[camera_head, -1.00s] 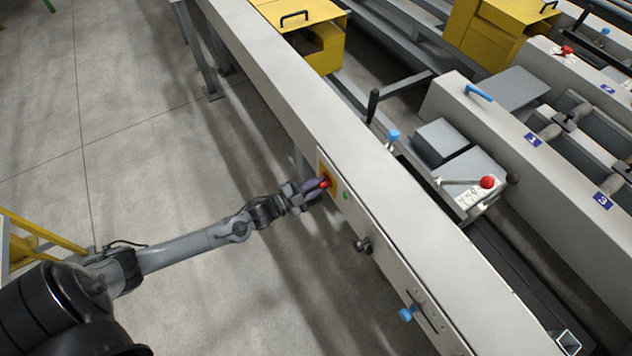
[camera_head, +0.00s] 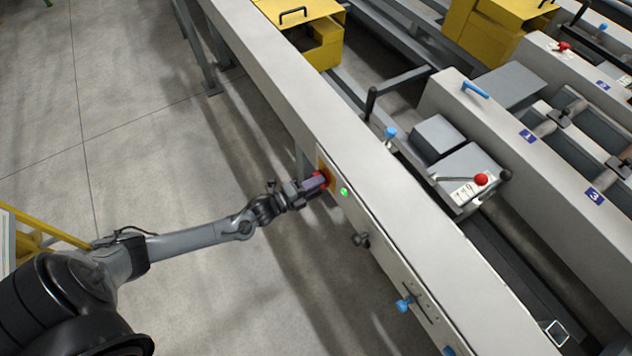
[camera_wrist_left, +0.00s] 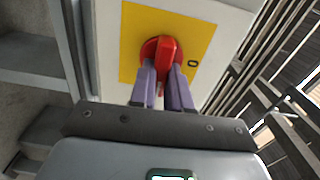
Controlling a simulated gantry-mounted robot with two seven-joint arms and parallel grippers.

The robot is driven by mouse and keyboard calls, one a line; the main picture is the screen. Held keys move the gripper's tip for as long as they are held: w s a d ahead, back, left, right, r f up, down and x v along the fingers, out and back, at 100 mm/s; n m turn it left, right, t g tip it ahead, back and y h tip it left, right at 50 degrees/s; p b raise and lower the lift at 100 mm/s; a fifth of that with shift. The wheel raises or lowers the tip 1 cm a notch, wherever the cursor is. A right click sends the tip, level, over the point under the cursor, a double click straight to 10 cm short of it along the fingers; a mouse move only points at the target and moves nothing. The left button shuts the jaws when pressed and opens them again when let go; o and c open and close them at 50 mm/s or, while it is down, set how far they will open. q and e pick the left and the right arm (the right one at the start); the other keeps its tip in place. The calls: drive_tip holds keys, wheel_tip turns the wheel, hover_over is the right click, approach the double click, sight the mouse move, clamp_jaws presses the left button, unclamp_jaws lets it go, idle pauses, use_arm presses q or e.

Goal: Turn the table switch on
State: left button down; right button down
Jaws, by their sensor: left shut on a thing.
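The table switch is a red rotary knob (camera_wrist_left: 166,52) on a yellow plate (camera_wrist_left: 200,35) on the side of the long grey table (camera_head: 285,95). In the left wrist view its handle stands nearly upright, with an "0" mark to its right on the plate. My left gripper (camera_wrist_left: 164,78) has its two purple fingers on either side of the red handle and is shut on it. In the head view the left gripper (camera_head: 322,180) reaches the plate from the left and partly hides the knob. A green light (camera_head: 344,191) beside the plate is lit. My right gripper is not in view.
A black knob (camera_head: 360,240) and a blue knob (camera_head: 403,304) stick out of the table's side further along. A red ball-topped lever (camera_head: 481,180) stands beyond the table. Open floor (camera_head: 150,180) lies to the left.

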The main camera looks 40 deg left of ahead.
use_arm(q)
drive_tip(key=shift+m, duration=0.3)
drive_tip(key=c, duration=1.1)
unclamp_jaws()
drive_tip(key=shift+s, duration=0.1)
drive_tip(key=p+v, duration=0.2)
drive_tip(key=v, duration=0.8)
drive_tip(key=shift+s+a, duration=0.15)
drive_tip(key=shift+s, duration=0.1)
